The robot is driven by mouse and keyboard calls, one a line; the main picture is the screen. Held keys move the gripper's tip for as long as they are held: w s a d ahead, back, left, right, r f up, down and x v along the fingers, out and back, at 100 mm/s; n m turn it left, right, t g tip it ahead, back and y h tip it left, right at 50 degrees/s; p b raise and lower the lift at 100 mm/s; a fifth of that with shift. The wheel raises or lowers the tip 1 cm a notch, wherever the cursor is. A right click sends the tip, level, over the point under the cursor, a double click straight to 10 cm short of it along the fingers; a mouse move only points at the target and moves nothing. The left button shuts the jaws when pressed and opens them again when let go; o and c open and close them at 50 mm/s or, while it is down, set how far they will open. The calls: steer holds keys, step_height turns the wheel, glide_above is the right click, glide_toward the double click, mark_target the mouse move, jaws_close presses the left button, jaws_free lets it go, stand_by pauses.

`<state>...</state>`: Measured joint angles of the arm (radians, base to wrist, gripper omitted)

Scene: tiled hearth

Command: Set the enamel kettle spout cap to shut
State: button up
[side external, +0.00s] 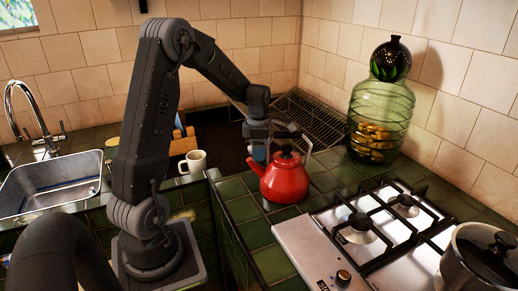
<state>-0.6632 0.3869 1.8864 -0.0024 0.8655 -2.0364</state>
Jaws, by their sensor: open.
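The red enamel kettle (286,182) stands upright on the green tiled counter, left of the stove. It has a dark lid knob and a grey handle arching over its top. Its short spout points left toward my gripper. The spout cap is too small and too close to my gripper to make out, so I cannot tell its position. My gripper (259,153) is open, pointing down just above the spout side of the kettle. I cannot tell whether it touches the kettle.
A white mug (194,161) stands left of the kettle, across a dark gap. A wire rack (305,117) lies behind. A green glass jar (380,118) stands at the back right. The gas stove (300,243) with a steel pot (478,262) is at the right; a sink (50,185) is at the left.

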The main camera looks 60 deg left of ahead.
steer(key=c, duration=0.9)
steer(key=shift+c, duration=0.2)
